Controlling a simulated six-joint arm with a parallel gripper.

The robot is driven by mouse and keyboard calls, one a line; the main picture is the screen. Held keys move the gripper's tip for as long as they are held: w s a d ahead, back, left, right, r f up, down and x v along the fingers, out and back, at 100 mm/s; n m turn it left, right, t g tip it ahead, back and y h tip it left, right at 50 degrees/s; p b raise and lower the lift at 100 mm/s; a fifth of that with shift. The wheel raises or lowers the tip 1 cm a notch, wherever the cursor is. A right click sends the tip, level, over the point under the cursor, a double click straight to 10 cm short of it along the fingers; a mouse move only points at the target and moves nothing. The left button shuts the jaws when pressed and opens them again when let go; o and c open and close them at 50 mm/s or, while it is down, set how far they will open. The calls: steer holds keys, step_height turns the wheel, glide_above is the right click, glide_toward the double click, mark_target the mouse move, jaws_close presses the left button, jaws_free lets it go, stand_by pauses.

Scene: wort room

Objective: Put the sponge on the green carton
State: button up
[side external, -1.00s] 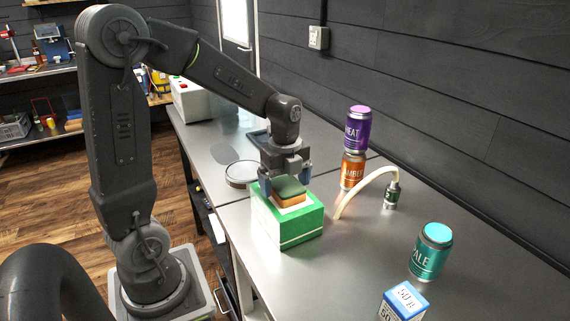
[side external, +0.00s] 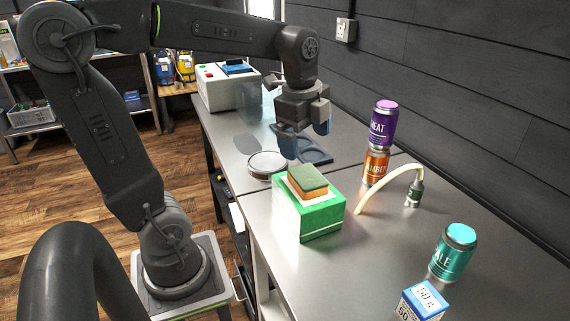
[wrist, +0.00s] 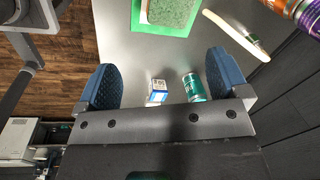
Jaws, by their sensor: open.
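The sponge (side external: 307,182), green on top and orange below, lies flat on top of the green carton (side external: 322,220) on the steel table. In the wrist view the sponge (wrist: 171,12) and the carton (wrist: 172,31) show at the top edge, partly cut off. My gripper (side external: 306,143) is open and empty, above and behind the carton, apart from the sponge. Its blue fingers (wrist: 165,82) stand wide apart in the wrist view with nothing held between them.
A purple can (side external: 383,125) stands on an orange can (side external: 375,167) right of the carton. A curved hose (side external: 388,181), a teal can (side external: 453,253) and a blue-white box (side external: 424,300) are farther right and front. A round dish (side external: 267,165) lies behind the carton.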

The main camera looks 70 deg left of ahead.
steer(key=s+d+f+n+t, duration=0.2)
steer(key=s+d+n+t, duration=0.2)
steer(key=n, duration=0.9)
steer(key=shift+s+d+f, duration=0.2)
steer(key=shift+s+d, duration=1.4)
steer(key=shift+s, duration=0.8)
